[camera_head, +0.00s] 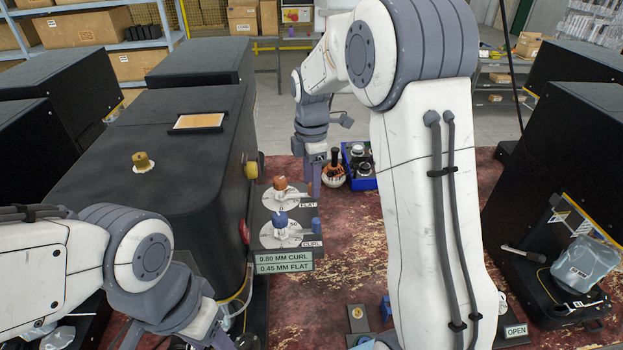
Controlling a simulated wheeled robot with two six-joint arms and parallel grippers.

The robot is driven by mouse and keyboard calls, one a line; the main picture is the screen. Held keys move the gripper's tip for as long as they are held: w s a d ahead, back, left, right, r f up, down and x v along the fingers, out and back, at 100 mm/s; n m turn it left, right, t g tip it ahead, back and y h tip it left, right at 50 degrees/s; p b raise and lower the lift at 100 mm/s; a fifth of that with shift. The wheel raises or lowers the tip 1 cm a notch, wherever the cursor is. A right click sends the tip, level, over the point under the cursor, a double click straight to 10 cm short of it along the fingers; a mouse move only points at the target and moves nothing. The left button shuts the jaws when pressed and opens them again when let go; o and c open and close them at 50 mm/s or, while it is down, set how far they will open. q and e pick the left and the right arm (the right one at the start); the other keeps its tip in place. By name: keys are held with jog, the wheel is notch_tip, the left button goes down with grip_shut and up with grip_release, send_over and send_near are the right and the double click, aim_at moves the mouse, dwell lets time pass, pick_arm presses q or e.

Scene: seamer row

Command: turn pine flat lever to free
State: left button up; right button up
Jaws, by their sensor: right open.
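The flat lever (280,184) has an orange-brown knob and sits on a round white dial marked FLAT, on the side of a black seamer (150,130). Below it in the picture, a lever with a blue knob (281,219) sits on a dial marked CURL. My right gripper (322,172) is open and points down, just right of the FLAT dial and apart from the lever. My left gripper (215,338) is low at the left, partly cut off by the frame edge; its jaws are unclear. I cannot read the lever's exact setting.
A sign (284,263) reads 0.80 MM CURL, 0.45 MM FLAT. A pot with dark-handled tools (334,176) and a blue tray (357,165) stand behind my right gripper. The worn red table (330,270) is clear right of the dials. Another black machine (560,140) stands at right.

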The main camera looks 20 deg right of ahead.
grip_shut()
dwell(1.3)
